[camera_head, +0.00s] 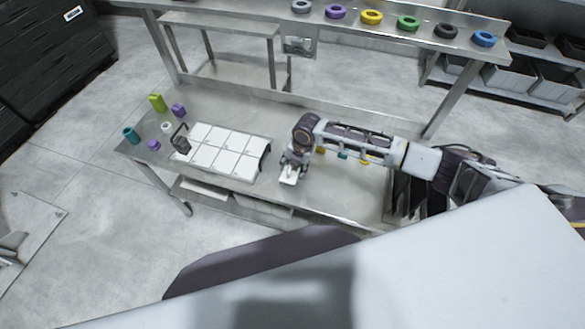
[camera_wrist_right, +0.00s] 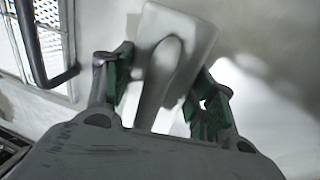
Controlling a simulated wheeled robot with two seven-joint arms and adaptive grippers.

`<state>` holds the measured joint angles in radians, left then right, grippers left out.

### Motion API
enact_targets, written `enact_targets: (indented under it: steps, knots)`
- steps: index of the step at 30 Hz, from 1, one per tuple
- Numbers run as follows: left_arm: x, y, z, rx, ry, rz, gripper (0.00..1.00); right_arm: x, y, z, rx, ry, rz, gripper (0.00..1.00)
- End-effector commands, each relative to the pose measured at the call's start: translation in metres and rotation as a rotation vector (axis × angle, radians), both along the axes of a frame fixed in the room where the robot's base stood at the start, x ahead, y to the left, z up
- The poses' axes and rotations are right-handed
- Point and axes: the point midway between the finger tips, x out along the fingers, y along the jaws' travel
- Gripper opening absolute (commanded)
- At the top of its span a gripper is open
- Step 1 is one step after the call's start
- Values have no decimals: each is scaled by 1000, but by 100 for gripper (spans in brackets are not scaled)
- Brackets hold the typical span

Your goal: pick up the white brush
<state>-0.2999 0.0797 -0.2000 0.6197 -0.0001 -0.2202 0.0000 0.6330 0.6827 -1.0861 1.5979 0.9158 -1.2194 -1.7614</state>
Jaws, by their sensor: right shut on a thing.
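The white brush (camera_head: 289,177) is under my right gripper, at the middle of the steel table. In the right wrist view the white brush (camera_wrist_right: 172,62) shows a flat, rounded head and a raised handle running back between the fingers. My right gripper (camera_head: 293,163) is shut on the brush handle, and its green-padded fingers (camera_wrist_right: 165,95) lie on either side of it. I cannot tell whether the brush is lifted or touches the table. The left gripper is not in view.
A rack of white tiles (camera_head: 223,150) with a dark handle stands left of the brush. Green (camera_head: 157,103), purple and teal (camera_head: 131,135) items sit at the table's left end. Several coloured rings line the back shelf (camera_head: 371,17). Small coloured items lie behind my right arm.

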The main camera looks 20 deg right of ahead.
Motion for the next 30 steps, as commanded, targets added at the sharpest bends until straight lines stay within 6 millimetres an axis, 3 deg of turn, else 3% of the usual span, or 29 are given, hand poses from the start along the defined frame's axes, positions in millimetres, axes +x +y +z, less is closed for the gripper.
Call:
enact_targets:
  steps: [11, 30]
  knots:
    - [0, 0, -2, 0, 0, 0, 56, 0, 0, 10, 1, 0, -1, 23]
    - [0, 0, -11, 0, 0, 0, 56, 1, 0, 92, 1, -2, 0, 23]
